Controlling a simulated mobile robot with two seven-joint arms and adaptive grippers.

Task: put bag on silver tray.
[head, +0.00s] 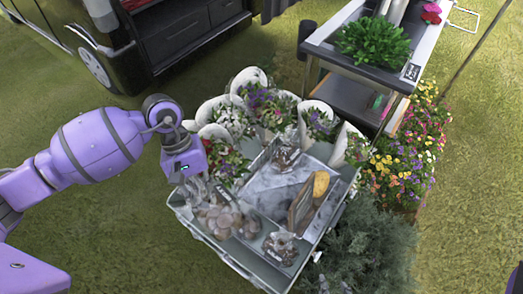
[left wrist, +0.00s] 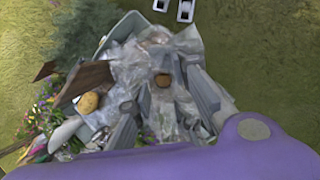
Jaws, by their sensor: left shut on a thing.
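My left gripper (head: 197,190) reaches in from the left over the near-left part of the grey cart top. It is shut on a clear plastic bag (head: 222,218) with brownish round contents. In the left wrist view the crinkled bag (left wrist: 150,60) lies between the two grey fingers (left wrist: 165,115), with a round brown item showing through it. A silver, marbled tray surface (head: 268,190) lies on the cart top to the right of the bag. I cannot tell whether the bag's bottom touches the cart top. My right gripper is not in view.
More clear bags sit at the tray's back (head: 286,155) and front (head: 281,248). A brown wooden board (head: 301,204) and a yellow-brown item (head: 321,183) stand at the right. Wrapped bouquets (head: 240,115) line the back. A dark table (head: 370,65) stands behind.

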